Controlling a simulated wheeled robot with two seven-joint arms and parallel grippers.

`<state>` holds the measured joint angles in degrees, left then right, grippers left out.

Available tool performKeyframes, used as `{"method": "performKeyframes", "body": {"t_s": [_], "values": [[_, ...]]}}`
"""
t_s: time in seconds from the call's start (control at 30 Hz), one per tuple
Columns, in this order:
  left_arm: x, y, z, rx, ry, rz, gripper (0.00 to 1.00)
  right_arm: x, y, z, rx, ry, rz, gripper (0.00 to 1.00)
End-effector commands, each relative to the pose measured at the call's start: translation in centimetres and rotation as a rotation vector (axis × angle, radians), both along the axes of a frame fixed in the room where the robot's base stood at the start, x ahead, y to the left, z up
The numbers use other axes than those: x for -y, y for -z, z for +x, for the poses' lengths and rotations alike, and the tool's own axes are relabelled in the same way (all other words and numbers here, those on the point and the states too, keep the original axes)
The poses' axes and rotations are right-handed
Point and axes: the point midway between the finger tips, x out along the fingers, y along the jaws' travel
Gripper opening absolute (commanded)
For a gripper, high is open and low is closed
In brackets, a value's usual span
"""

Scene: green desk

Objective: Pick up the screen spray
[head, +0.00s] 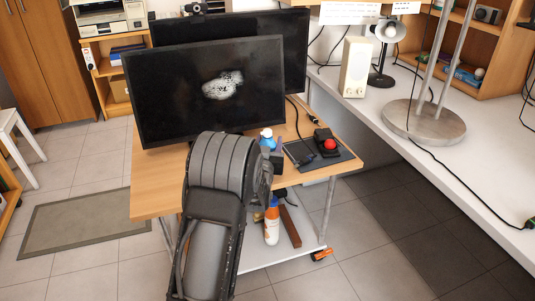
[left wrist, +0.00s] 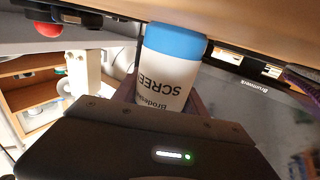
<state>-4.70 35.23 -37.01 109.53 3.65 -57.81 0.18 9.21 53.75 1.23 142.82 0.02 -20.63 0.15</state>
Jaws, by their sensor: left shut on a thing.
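The screen spray is a white bottle with a blue end and dark "SCREE" lettering. It fills the middle of the left wrist view (left wrist: 168,75), between the fingers of my left gripper (left wrist: 168,102), which is shut on it. In the head view, the blue top of the spray (head: 267,136) shows just right of my left forearm, above the wooden desk. My forearm hides most of the left gripper and the lower bottle there. I cannot tell whether the bottle touches the desk. My right gripper is not in view.
Two dark monitors (head: 205,92) stand behind the arm. A dark pad (head: 335,159) with a red-button device (head: 326,143) lies to the right of the spray. An orange and white bottle (head: 271,226) stands on the lower shelf. The desk's left front is clear.

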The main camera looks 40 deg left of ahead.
Motion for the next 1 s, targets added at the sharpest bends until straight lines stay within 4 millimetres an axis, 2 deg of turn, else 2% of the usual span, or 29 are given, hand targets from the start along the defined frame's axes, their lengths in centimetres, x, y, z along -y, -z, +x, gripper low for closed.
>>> {"method": "performKeyframes", "body": {"t_s": [0.23,0.37,0.8,1.0], "values": [[0.0,-0.2,0.0,0.002,0.0,0.001,0.02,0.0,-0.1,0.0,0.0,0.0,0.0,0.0],[0.0,-1.1,0.0,0.002,0.0,0.0,0.02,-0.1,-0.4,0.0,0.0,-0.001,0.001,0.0],[0.0,-9.0,0.0,0.004,0.001,0.0,0.02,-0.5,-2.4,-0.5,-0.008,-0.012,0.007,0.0],[0.0,-10.1,0.0,0.001,0.0,0.0,0.02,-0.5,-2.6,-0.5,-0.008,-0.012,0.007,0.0]]}}
